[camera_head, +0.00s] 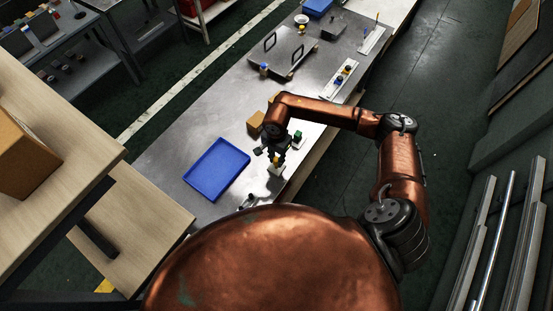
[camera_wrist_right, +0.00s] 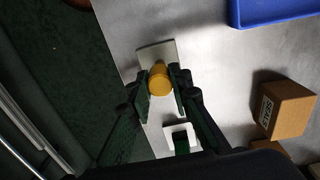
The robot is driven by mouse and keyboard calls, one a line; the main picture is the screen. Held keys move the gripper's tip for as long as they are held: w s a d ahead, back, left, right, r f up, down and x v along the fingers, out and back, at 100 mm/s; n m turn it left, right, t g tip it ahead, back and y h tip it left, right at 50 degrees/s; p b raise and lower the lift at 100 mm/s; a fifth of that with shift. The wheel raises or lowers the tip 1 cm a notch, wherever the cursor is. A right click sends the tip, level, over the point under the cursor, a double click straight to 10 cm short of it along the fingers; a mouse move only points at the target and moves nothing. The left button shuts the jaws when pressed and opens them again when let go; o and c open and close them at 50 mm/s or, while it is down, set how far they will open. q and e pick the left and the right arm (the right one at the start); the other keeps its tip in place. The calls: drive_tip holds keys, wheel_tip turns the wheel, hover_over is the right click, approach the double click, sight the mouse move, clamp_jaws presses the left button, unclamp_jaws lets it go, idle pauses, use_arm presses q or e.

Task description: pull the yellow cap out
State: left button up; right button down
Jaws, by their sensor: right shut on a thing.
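The yellow cap (camera_wrist_right: 160,80) is round and sits between the fingertips of my right gripper (camera_wrist_right: 159,83) in the wrist view. The gripper is shut on it. A pale fixture plate (camera_wrist_right: 155,52) lies beneath the cap, and I cannot tell whether the cap is still seated in it. In the head view my right gripper (camera_head: 277,158) points down over the white fixture (camera_head: 276,171) near the table's right edge. The cap is small and partly hidden by the fingers there. My left gripper does not show clearly in either view.
A blue tray (camera_head: 217,169) lies to the left of the gripper on the metal table (camera_head: 177,160). A cardboard box (camera_head: 255,122) stands just behind. Farther back are a metal plate with handles (camera_head: 288,50) and a white strip (camera_head: 341,84) with small coloured parts.

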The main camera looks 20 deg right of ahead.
sight(276, 159)
drive_tip(key=shift+r+p, duration=0.55)
drive_tip(key=shift+r, duration=1.4)
